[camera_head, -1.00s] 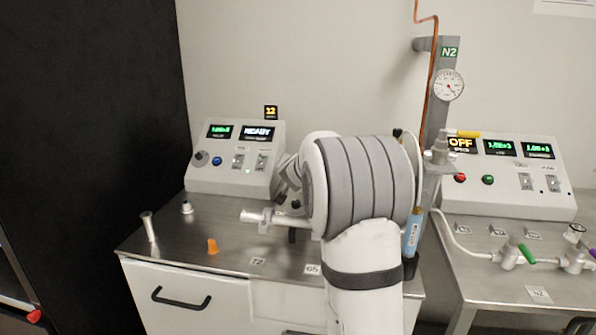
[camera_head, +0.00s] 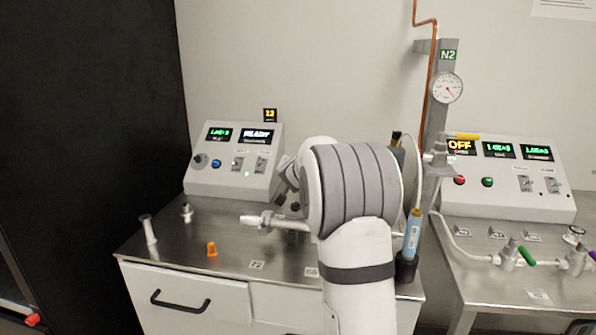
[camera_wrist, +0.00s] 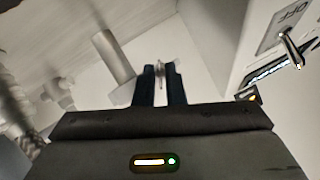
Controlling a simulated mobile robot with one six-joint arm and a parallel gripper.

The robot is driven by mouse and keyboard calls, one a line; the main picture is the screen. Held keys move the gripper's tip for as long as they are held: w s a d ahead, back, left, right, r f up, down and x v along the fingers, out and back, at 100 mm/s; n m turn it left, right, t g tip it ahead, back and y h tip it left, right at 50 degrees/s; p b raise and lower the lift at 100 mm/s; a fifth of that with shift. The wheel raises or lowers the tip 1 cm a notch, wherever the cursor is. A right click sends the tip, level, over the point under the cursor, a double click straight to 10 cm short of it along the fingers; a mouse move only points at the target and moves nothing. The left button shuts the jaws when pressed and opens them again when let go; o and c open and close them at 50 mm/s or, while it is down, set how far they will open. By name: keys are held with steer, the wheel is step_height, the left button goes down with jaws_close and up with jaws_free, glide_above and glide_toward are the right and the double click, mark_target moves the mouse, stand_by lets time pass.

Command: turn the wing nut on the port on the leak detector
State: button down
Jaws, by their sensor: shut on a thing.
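The leak detector (camera_head: 235,160) is the pale sloped console at the back left of the steel bench, its display reading READY. In the wrist view, the two dark fingers of my gripper (camera_wrist: 160,82) are nearly together, shut on a small thin metal piece (camera_wrist: 160,68) that looks like the wing nut. Only its tip shows between the fingertips. In the head view my arm covers the fingertips, and I cannot make out the wing nut there. A horizontal metal tube with a clamp-like fitting (camera_head: 265,221) sticks out left of my arm; its far end is hidden.
A pale cylinder (camera_wrist: 117,57) stands left of my fingers, and a switch panel (camera_wrist: 285,45) is close on the right in the wrist view. A blue-labelled tool (camera_head: 413,235) stands right of my arm.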

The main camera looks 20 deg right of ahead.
steer(key=shift+p, duration=0.3)
steer(key=shift+a+r+n+p, duration=0.1)
steer(key=shift+r+n+p, duration=0.2)
steer(key=shift+p, duration=0.95)
steer(key=shift+g+h+p, duration=0.3)
steer(key=shift+p, duration=0.9)
steer(key=n+p, duration=0.1)
steer(key=p, duration=0.2)
steer(key=shift+p, duration=0.35)
steer(key=shift+h+p, duration=0.3)
steer(key=shift+p, duration=0.35)
steer(key=shift+n+g+p, duration=0.4)
steer(key=shift+p, duration=0.5)
steer(key=shift+f, duration=0.3)
